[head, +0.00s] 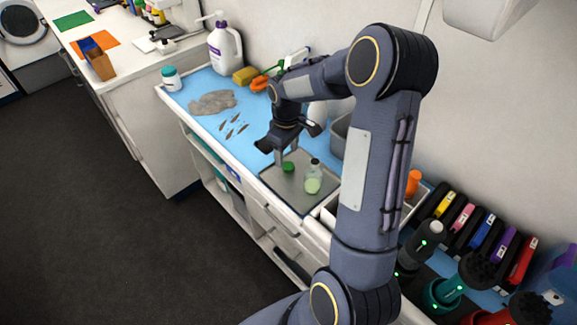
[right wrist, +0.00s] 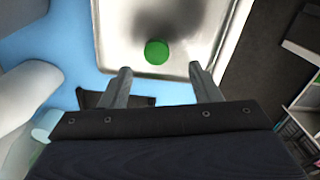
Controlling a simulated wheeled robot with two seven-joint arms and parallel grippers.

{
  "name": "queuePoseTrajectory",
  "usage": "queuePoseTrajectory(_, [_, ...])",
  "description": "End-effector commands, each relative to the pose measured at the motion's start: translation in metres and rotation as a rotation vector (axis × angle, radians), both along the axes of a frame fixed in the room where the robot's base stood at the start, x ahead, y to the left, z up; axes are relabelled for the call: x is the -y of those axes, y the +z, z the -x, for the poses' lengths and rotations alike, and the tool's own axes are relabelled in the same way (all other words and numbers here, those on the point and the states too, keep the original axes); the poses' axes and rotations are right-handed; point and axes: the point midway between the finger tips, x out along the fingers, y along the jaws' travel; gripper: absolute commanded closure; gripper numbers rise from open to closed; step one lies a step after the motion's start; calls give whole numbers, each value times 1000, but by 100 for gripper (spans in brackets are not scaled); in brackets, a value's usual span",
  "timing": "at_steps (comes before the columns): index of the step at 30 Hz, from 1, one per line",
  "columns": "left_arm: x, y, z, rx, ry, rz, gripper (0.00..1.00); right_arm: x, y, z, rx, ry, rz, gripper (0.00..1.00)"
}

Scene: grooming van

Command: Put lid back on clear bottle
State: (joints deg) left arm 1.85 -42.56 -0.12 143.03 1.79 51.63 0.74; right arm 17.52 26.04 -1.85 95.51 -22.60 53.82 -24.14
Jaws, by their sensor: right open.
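A clear bottle (head: 313,178) with pale green contents stands upright and uncapped on a grey metal tray (head: 290,199). A green lid (head: 288,167) lies on the same tray, just left of the bottle. My right gripper (head: 287,155) is open above the tray, close to the lid. In the right wrist view the green lid (right wrist: 156,52) lies on the tray (right wrist: 118,30), ahead of and between the two open fingers (right wrist: 158,72). The gap between fingertips and lid is hard to judge. The bottle cannot be clearly made out in the wrist view. My left gripper is not in view.
A grey hair clump (head: 212,102) and small dark tufts (head: 233,129) lie on the blue mat. A white jug (head: 224,48), yellow sponge (head: 245,75) and lidded jar (head: 171,79) stand at the back. A row of coloured clippers (head: 484,232) lies at right.

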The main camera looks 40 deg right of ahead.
Motion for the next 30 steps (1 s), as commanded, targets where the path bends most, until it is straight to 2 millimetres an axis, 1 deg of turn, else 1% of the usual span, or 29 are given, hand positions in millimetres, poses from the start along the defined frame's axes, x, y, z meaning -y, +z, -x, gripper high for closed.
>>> queuePoseTrajectory(2, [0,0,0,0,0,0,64,0,-1,0,-1,0,0,43])
queuePoseTrajectory(4, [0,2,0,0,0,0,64,1,-7,1,-4,-1,-1,43])
queuePoseTrajectory(10, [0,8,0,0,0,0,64,5,-38,2,-6,0,-2,43])
queuePoseTrajectory(13, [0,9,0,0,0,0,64,5,-48,1,-3,-1,-1,43])
queuePoseTrajectory(16, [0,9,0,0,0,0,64,5,-52,1,-1,-1,-1,43])
queuePoseTrajectory(25, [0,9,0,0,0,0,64,5,-52,1,-1,0,0,43])
queuePoseTrajectory(26, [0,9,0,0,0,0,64,5,-52,1,-1,0,0,46])
queuePoseTrajectory(30, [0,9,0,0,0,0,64,5,-52,1,-1,0,0,64])
